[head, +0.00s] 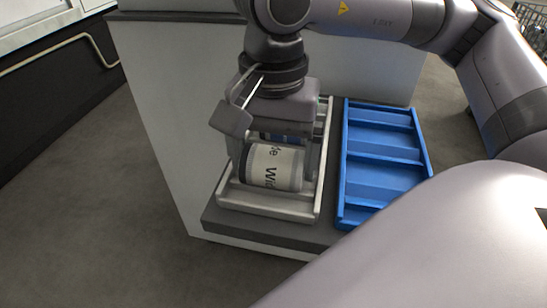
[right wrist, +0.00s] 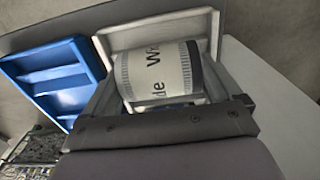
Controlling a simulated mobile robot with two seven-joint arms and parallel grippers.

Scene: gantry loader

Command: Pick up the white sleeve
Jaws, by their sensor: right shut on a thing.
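The white sleeve (head: 272,167) is a cylinder lying on its side, with black lettering and grey ends. It is in the near part of the grey tray, and I cannot tell whether it touches the tray floor. My right gripper (head: 275,160) points down over it, with a finger at either end, shut on it. In the right wrist view the sleeve (right wrist: 158,72) lies between the two fingers (right wrist: 160,85). My left gripper is not in view.
The grey tray (head: 266,208) stands on a dark ledge (head: 262,232) of a pale cabinet (head: 165,110). A blue tray (head: 383,165) with cross ridges is just to its right, and appears empty. A dark counter with a rail is at the far left. Open floor lies between.

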